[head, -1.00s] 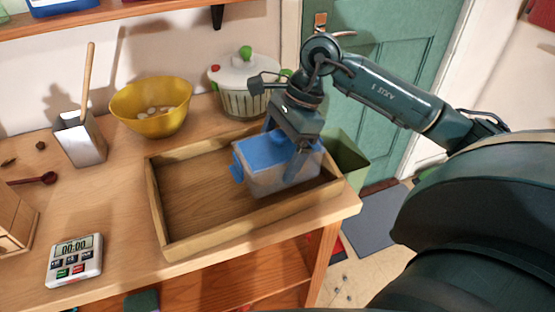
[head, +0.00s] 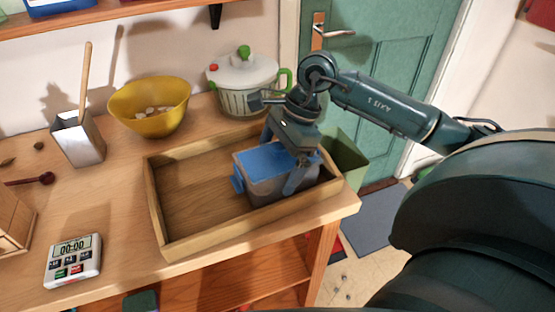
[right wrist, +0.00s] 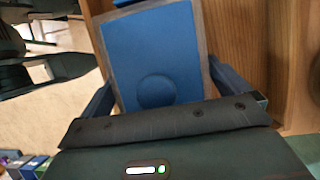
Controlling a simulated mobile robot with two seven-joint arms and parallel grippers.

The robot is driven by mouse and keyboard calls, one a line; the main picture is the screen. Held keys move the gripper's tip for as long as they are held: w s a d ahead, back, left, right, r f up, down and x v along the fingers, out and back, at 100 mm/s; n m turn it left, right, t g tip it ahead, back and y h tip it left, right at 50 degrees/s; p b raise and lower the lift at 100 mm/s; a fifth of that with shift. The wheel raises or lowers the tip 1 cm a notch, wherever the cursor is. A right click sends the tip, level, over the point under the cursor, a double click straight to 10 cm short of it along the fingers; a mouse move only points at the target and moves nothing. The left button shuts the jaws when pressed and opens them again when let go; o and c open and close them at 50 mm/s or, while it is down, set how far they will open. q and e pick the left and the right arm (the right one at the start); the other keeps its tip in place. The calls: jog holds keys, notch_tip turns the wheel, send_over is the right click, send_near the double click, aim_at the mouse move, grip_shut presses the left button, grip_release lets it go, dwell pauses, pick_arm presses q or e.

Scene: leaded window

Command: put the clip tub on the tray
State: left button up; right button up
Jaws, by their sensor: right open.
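The clip tub (head: 268,185), a clear box with a blue lid and blue side clips, sits inside the wooden tray (head: 185,240) at its right end. My right gripper (head: 290,165) is above and around the tub, its fingers open on either side of it. In the right wrist view the tub's blue lid (right wrist: 152,50) lies between the two open fingers (right wrist: 160,88). Whether the fingers touch the tub's sides is hard to tell. My left gripper is in none of the views.
The tray's left part is empty. A timer (head: 73,262) lies at the front left. A green bin (head: 347,160) stands right of the counter.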

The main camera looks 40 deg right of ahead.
jog(key=v, duration=1.2)
jog(key=shift+r+b, duration=0.2)
jog(key=shift+b, duration=0.25)
